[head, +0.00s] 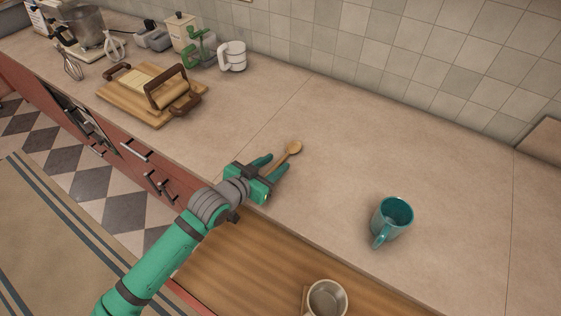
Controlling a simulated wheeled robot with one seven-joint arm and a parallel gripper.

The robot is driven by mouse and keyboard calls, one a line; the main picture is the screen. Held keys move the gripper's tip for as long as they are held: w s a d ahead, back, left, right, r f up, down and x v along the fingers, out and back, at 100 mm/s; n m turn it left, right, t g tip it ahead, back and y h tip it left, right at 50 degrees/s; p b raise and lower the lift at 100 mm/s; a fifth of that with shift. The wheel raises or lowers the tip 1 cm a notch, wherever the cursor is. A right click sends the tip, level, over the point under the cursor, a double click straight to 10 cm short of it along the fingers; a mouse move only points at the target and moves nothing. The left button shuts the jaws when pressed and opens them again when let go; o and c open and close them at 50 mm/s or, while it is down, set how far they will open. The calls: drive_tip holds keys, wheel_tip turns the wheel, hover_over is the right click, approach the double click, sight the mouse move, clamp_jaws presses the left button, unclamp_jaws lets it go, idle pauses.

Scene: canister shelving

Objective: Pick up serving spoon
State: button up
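The serving spoon (293,148) is wooden and lies on the beige counter, its bowl pointing up and to the right. My gripper (278,161) is at the handle end of the spoon, low over the counter near its front edge. Its two green fingers are apart, one on each side of the handle in the picture. The lower end of the handle is hidden by the gripper body. I cannot tell whether a finger touches the spoon or how high the fingers are.
A teal mug (391,220) stands on the counter to the right. A pale cup (327,299) stands at the bottom edge, over a wooden surface (235,270). A wooden board (131,106) with a roller tool, a white sifter (233,57) and whisks are at upper left. The counter behind the spoon is clear.

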drive_tip(key=shift+x, duration=0.95)
drive_tip(key=shift+s+a, duration=0.1)
drive_tip(key=shift+a, duration=0.1)
drive_tip(key=shift+d, duration=0.1)
clamp_jaws()
drive_tip(key=shift+r, duration=0.15)
